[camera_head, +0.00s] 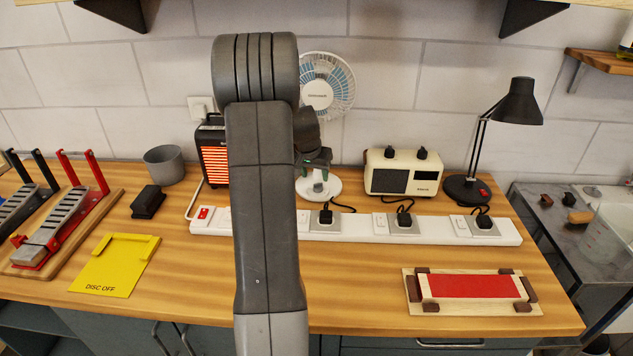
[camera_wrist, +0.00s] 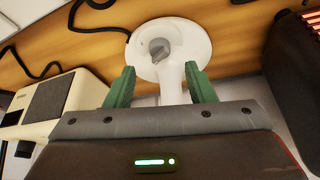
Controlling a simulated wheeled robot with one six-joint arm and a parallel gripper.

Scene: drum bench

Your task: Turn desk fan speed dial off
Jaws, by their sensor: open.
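The desk fan (camera_head: 327,86) stands at the back of the bench against the tiled wall, partly hidden behind my arm. Its white round base (camera_head: 325,188) rests on the wood. In the wrist view the base (camera_wrist: 194,62) carries a grey speed dial (camera_wrist: 160,50). My gripper (camera_wrist: 160,80) is open, its two green fingers apart, with the fan's white stem between or just beyond them in the picture. The dial lies past the fingertips and appears untouched. In the head view my gripper (camera_head: 316,163) is in front of the fan, mostly hidden by my arm.
A glowing heater (camera_head: 214,152) stands left of the fan, a cream radio (camera_head: 404,172) and black lamp (camera_head: 516,104) to its right. A white power strip (camera_head: 345,226) with plugs and cords runs in front. Bare wood lies between the yellow sheet (camera_head: 116,262) and red-topped board (camera_head: 473,287).

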